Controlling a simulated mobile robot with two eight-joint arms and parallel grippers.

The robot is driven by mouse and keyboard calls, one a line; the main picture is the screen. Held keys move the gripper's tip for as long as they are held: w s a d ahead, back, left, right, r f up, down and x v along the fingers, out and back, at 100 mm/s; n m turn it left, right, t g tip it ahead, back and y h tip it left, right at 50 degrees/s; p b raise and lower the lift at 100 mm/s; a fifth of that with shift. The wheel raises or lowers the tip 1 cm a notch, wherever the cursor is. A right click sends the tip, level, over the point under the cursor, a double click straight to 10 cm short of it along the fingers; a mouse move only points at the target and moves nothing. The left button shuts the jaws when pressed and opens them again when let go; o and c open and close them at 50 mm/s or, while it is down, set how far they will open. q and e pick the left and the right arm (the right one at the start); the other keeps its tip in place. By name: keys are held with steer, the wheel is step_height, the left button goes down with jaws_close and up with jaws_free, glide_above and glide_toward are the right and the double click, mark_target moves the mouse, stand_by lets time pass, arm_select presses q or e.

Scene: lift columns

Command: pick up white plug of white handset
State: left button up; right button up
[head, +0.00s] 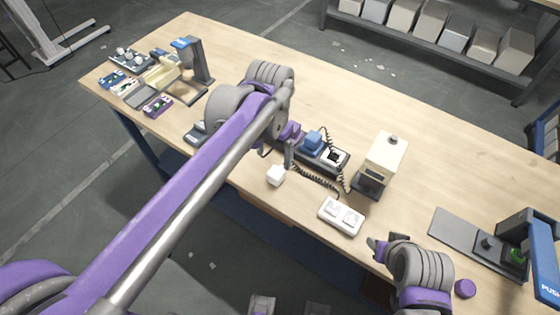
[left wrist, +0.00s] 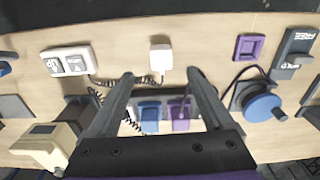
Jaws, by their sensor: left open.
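The white plug (head: 275,176) is a small white block on the wooden table, near its front edge in the head view. It also shows in the left wrist view (left wrist: 161,59). The white handset (head: 341,216) is a flat white box with two rocker buttons, to the plug's right; it shows at upper left in the left wrist view (left wrist: 67,62). A dark coiled cable runs between them. My left gripper (left wrist: 160,74) is open and empty, with the plug just beyond the gap between its fingertips. My right gripper (head: 376,246) is by the front edge; its jaw gap is unclear.
A dark socket strip (head: 312,155) with a blue plug (head: 313,139) stands behind the white plug. A beige device (head: 388,155) stands right of it. A purple frame (left wrist: 250,46) and a blue round part (left wrist: 263,107) lie right in the wrist view. The table's back is clear.

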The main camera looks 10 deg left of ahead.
mark_target(276, 172)
arm_select(q)
steer(key=shift+w+d, duration=0.15)
steer(key=shift+w, duration=0.4)
steer(key=shift+w+f, duration=0.15)
steer(key=shift+f, duration=0.1)
steer(key=f, duration=0.4)
steer(key=shift+s+d+f, duration=0.2)
steer(key=shift+s+f, duration=0.05)
steer(key=shift+f, duration=0.05)
steer(key=shift+w+a+f, duration=0.1)
steer(key=shift+a+f, duration=0.05)
steer(key=shift+f, duration=1.25)
steer(key=shift+a+f, duration=0.15)
steer(key=shift+f, duration=1.2)
steer(key=shift+c, duration=0.2)
steer(key=c, duration=1.3)
step_height(276, 172, up, 10)
steer(key=shift+r, duration=0.1)
